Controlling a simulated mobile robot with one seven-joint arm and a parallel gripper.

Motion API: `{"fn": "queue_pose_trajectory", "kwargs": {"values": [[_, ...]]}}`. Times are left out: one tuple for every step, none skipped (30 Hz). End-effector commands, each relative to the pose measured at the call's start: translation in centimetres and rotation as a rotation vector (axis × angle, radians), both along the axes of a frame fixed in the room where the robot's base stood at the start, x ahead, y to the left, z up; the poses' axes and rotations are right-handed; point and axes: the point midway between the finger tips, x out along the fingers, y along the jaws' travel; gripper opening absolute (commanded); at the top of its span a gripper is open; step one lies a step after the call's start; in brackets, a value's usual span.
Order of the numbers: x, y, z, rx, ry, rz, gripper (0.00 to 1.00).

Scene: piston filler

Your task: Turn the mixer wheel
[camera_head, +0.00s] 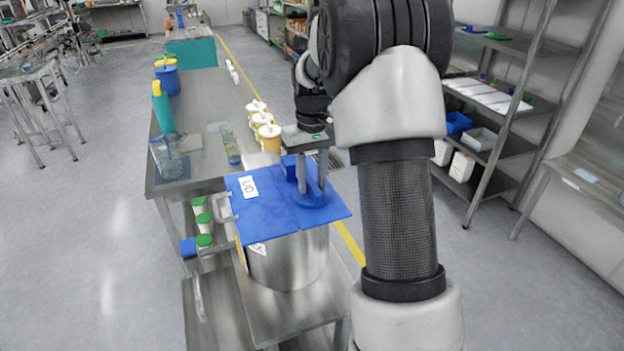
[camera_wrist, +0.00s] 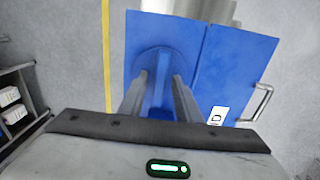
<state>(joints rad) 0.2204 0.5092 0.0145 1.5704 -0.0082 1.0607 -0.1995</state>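The mixer wheel is a flat blue disc (camera_head: 318,200) on top of the blue lid, with a raised blue bar. In the wrist view the bar (camera_wrist: 160,78) stands between my two fingers, and the disc's round edge shows beyond them. My gripper (camera_head: 312,188) points down over the wheel, its fingers spread on either side of the bar. The fingers also show in the wrist view (camera_wrist: 162,80). They look apart from the bar, though the lower contact is partly hidden. The lid (camera_head: 262,214), with a white "LID" label, covers a steel vessel (camera_head: 290,262).
The vessel stands on a steel table (camera_head: 262,318). Green-capped jars (camera_head: 203,222) sit left of the vessel. Shelves (camera_head: 508,130) stand at right beyond open floor.

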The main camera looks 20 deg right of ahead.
Motion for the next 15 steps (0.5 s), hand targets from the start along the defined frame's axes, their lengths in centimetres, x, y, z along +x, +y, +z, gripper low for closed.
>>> {"fn": "queue_pose_trajectory", "kwargs": {"values": [[0.0,0.0,0.0,0.000,0.000,0.000,0.33],[0.0,0.0,0.0,0.000,0.000,0.000,0.33],[0.0,0.0,0.0,0.000,0.000,0.000,0.33],[0.0,0.0,0.0,0.000,0.000,0.000,0.33],[0.0,0.0,0.0,0.000,0.001,0.000,0.33],[0.0,0.0,0.0,0.000,0.001,0.000,0.33],[0.0,0.0,0.0,0.000,0.001,0.000,0.33],[0.0,0.0,0.0,0.000,0.001,0.000,0.33],[0.0,0.0,0.1,0.000,0.000,0.000,0.33],[0.0,0.0,0.2,0.000,0.000,0.000,0.33],[0.0,0.0,0.4,0.000,0.000,0.000,0.33],[0.0,0.0,0.8,0.000,0.000,0.000,0.33],[0.0,0.0,1.1,0.000,0.000,0.000,0.33],[0.0,0.0,1.6,0.000,-0.002,-0.001,0.33],[0.1,0.0,2.3,-0.001,-0.003,0.000,0.33]]}}
